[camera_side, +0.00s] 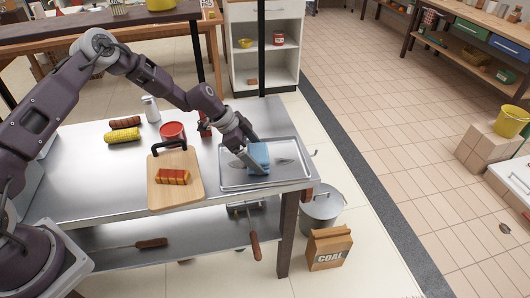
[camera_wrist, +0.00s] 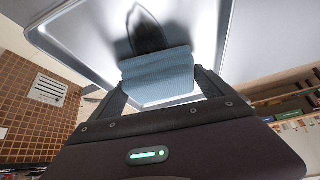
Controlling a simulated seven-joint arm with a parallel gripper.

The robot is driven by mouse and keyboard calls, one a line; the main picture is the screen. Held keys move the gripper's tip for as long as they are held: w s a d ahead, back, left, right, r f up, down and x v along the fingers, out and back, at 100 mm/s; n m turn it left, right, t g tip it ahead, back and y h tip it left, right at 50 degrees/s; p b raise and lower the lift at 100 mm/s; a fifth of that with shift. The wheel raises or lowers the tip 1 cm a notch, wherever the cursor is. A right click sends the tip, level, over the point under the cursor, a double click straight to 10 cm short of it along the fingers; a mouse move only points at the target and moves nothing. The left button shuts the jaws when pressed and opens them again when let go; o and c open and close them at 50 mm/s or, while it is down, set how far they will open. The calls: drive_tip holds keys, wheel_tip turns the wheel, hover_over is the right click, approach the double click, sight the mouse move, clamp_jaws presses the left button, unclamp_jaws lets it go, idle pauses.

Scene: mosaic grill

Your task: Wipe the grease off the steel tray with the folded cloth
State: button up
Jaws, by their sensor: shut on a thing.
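The steel tray (camera_side: 290,178) lies on the right end of the steel table. My gripper (camera_side: 256,160) is over the tray, shut on the folded blue cloth (camera_side: 260,153). The cloth is at the middle of the tray; I cannot tell for sure whether it presses on the tray floor. Grey grease smears (camera_side: 283,161) show on the tray to either side of the cloth. In the wrist view the cloth (camera_wrist: 158,72) sits between my fingers, with a dark patch (camera_wrist: 146,32) on the tray (camera_wrist: 85,40) just beyond it. The tray under the cloth is hidden.
A cutting board (camera_side: 160,196) with a grilled piece (camera_side: 172,177) stands left of the tray. Behind it are a red bowl (camera_side: 172,131), a corn cob (camera_side: 122,135), a sausage (camera_side: 125,122) and a shaker (camera_side: 151,109). The table's right edge is close to the tray.

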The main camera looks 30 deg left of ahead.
drive_tip(key=shift+s+a, duration=1.8)
drive_tip(key=shift+a, duration=0.3)
drive_tip(key=shift+w+d, duration=1.45)
drive_tip(key=shift+d, duration=0.25)
drive_tip(key=shift+w+d, duration=1.4)
drive_tip(key=shift+d, duration=0.25)
drive_tip(key=shift+w+d, duration=1.45)
drive_tip(key=shift+d, duration=0.25)
wheel_tip(320, 180, up, 8)
drive_tip(key=shift+r, duration=0.1)
